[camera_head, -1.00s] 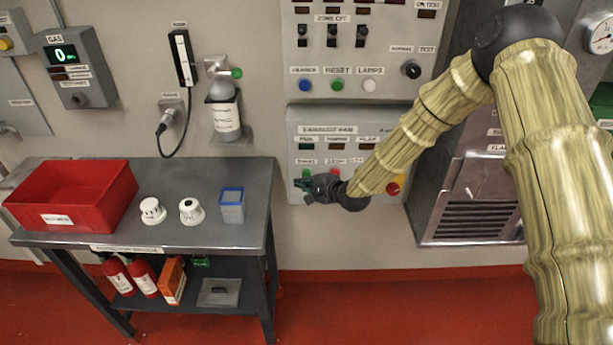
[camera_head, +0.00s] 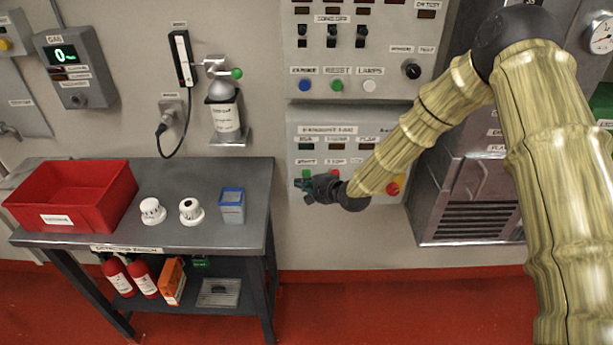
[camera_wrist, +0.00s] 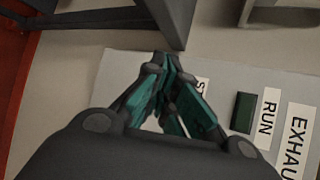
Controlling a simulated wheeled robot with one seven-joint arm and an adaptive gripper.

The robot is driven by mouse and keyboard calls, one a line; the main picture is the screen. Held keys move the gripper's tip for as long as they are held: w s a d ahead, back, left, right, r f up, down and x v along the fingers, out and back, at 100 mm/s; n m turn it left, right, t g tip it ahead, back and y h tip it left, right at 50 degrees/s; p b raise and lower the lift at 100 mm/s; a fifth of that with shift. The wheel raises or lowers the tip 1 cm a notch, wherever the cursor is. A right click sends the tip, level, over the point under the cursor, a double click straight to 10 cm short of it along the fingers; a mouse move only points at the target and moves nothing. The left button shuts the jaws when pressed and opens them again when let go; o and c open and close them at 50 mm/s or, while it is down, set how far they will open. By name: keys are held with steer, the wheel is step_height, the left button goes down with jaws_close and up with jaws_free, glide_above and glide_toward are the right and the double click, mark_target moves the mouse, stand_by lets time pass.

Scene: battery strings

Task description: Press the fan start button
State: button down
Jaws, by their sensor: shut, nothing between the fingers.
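The exhaust fan panel (camera_head: 350,128) is the lower grey box on the wall in the head view. Its green start button (camera_head: 306,173) shows just above my gripper (camera_head: 301,186), partly covered by it. A red button (camera_head: 333,171) sits to its right, partly behind my gripper. In the wrist view my gripper (camera_wrist: 163,62) is shut and empty, its teal fingertips together in front of the panel face (camera_wrist: 118,68). The start button is hidden behind the fingers there, and its label is partly covered. I cannot tell whether the fingertips touch the panel.
A dark green run indicator (camera_wrist: 243,112) lies right of the fingers in the wrist view. A larger red knob (camera_head: 393,187) is at the panel's lower right. A grey bench (camera_head: 130,235) with a red bin (camera_head: 70,192) stands left. A steel cabinet (camera_head: 470,190) stands right.

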steer(key=shift+w, duration=0.2)
steer(key=shift+w, duration=0.2)
steer(key=shift+w+b, duration=0.35)
steer(key=shift+w, duration=0.35)
stand_by(1.4)
steer(key=shift+s, duration=1.1)
steer(key=s+p, duration=0.1)
steer(key=s, duration=0.4)
stand_by(0.5)
stand_by(0.6)
